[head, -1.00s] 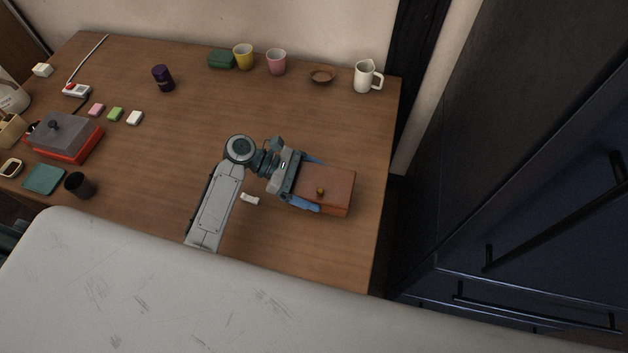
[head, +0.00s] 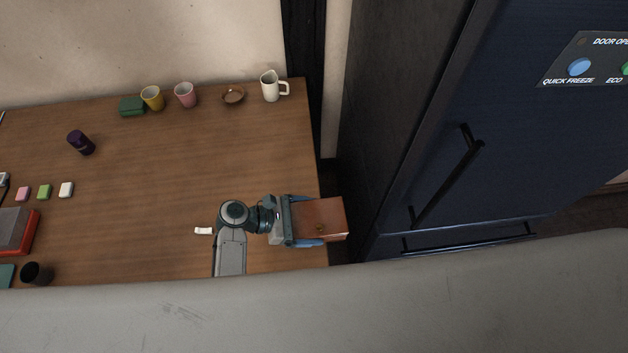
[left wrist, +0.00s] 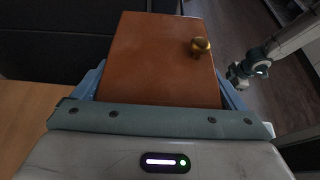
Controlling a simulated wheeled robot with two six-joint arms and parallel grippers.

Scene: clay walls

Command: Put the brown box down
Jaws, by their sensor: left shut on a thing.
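The brown box (head: 322,217) has a small brass knob and is held in my left gripper (head: 306,220). In the head view the box reaches past the right edge of the wooden table (head: 180,160). The left gripper's blue fingers are shut on its two sides. In the left wrist view the box (left wrist: 150,60) fills the space between the fingers, with its brass knob at upper right. Its underside is hidden. My right gripper (left wrist: 238,75) shows small at the right of the left wrist view; its jaws are too small to judge.
A dark blue fridge (head: 500,140) stands right of the table. A white mug (head: 270,86), brown dish (head: 233,95), pink cup (head: 186,95) and yellow cup (head: 152,98) line the back edge. A small white item (head: 204,231) lies left of the arm. The table's middle is clear.

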